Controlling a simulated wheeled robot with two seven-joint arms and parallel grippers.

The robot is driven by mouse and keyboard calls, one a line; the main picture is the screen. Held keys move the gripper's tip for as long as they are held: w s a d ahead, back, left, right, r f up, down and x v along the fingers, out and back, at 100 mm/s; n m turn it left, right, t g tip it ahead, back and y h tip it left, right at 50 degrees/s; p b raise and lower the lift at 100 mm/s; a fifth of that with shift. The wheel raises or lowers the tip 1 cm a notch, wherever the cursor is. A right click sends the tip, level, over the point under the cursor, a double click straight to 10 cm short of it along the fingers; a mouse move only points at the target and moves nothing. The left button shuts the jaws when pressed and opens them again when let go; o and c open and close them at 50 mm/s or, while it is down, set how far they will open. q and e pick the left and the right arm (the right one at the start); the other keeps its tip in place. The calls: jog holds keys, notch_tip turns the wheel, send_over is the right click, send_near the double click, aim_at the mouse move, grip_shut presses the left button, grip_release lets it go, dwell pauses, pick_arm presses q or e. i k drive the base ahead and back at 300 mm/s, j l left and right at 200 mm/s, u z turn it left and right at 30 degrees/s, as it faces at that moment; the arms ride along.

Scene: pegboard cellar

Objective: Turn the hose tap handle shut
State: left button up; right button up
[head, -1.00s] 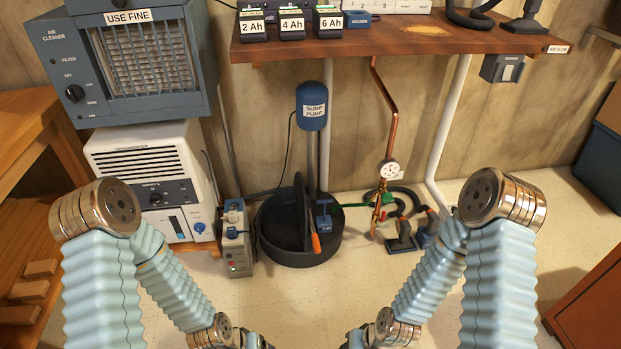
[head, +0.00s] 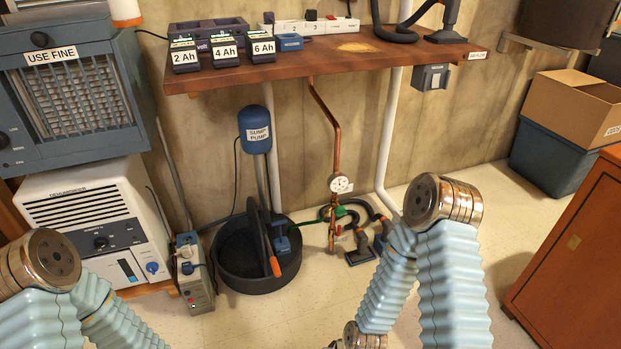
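The hose tap (head: 332,236) is on the lower end of a copper pipe (head: 331,121) that comes down the wall from under the wooden shelf. A round white gauge (head: 340,184) sits on the pipe just above it. My two arms come in from the lower left and lower right, both well short of the tap. Both grippers are out of the picture.
The black sump basin (head: 257,279) with the blue sump pump (head: 254,130) stands left of the tap. Black hose attachments (head: 361,254) lie on the floor to its right. The wooden shelf (head: 330,66) overhangs the tap. A wooden cabinet (head: 570,255) stands at right; floor before the tap is clear.

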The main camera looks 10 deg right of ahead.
aim_at(339, 212)
jog(key=i+l+z, duration=0.25)
jog(key=l+z, duration=0.2)
jog(key=i+l+z, duration=0.25)
jog(key=z, duration=0.2)
jog(key=i, duration=0.05)
